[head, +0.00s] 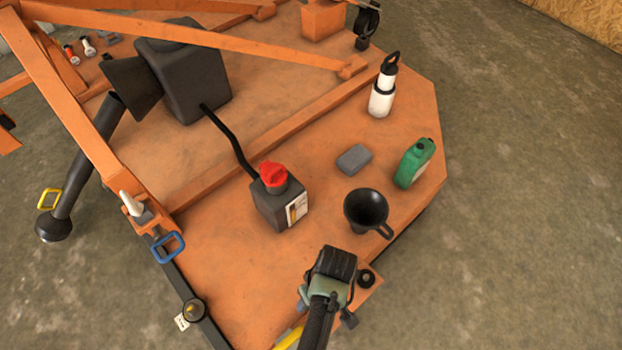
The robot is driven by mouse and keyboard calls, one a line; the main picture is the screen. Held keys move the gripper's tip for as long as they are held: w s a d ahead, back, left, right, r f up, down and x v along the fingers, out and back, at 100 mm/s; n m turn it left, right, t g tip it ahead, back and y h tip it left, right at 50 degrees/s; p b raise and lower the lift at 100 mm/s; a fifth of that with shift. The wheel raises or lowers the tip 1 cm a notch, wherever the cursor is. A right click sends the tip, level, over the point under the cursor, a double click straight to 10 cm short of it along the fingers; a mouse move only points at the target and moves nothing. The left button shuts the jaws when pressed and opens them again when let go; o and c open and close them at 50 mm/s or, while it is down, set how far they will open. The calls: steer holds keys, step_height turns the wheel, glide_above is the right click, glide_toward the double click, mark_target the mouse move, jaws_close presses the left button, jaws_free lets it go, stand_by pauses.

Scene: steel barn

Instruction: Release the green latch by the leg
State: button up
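No latch that is clearly green shows in the head view. A black leg (73,178) with a round foot slants down at the left. A yellow loop handle (42,200) sits beside it. A blue loop handle (168,248) sits on the near left corner of the orange deck, under a pale lever (131,204).
The orange deck (225,250) holds a dark can with a red cap (282,205), a black funnel (366,208), a green jug (414,163), a grey block (354,159) and a white lantern (383,100). Orange beams cross above a dark tank (190,80). Concrete floor (530,220) is clear at right.

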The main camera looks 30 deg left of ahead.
steer(key=shift+f, duration=0.4)
steer(key=shift+s, duration=0.1)
steer(key=shift+c, duration=0.2)
jaws_close()
stand_by(0.9)
